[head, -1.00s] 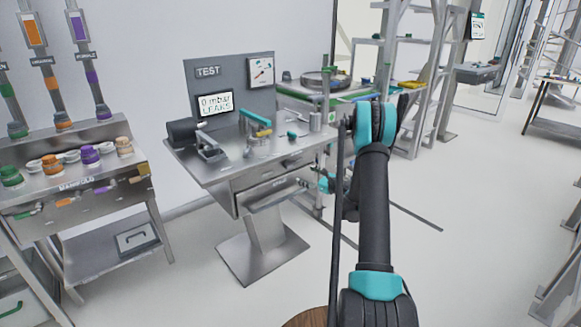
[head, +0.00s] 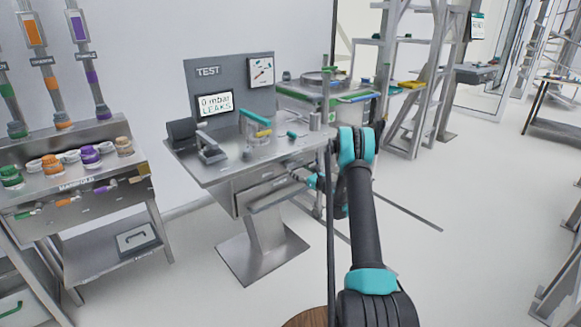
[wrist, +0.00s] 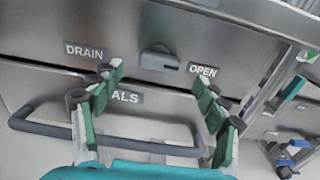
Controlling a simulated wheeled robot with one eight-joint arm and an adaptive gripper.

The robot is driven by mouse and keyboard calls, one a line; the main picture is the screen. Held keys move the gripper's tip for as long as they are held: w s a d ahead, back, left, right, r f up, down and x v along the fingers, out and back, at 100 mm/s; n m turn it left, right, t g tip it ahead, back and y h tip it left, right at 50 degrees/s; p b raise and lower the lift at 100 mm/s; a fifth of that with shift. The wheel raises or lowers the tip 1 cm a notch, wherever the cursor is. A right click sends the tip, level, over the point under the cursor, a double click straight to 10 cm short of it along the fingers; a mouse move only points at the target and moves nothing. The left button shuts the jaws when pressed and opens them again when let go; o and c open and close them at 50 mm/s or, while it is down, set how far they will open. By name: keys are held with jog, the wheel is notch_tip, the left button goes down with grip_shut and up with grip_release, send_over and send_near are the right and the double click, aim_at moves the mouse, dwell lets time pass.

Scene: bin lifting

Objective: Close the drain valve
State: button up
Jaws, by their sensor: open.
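The drain valve (wrist: 158,59) is a small grey lever on the metal bench front in the wrist view. It lies roughly level, between the DRAIN label (wrist: 83,51) on the left and the OPEN label (wrist: 203,70) on the right. My gripper (wrist: 157,78) is open and empty, its green-padded fingers to either side of and below the valve, apart from it. In the head view my gripper (head: 313,180) is small beside the front of the test bench (head: 215,175). The valve is too small to make out there.
A drawer marked "ALS", its label partly covered, has a dark bar handle (wrist: 60,132) just below the valve. The bench top overhangs above. The screen (head: 215,104) reads 0 mbar LEAKS. A rack with coloured caps (head: 90,155) stands left. The floor on the right is mostly clear.

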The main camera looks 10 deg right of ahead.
aim_at(292, 166)
jog(key=x, duration=0.7)
jog(key=shift+c, duration=0.2)
jog(key=c, duration=1.1)
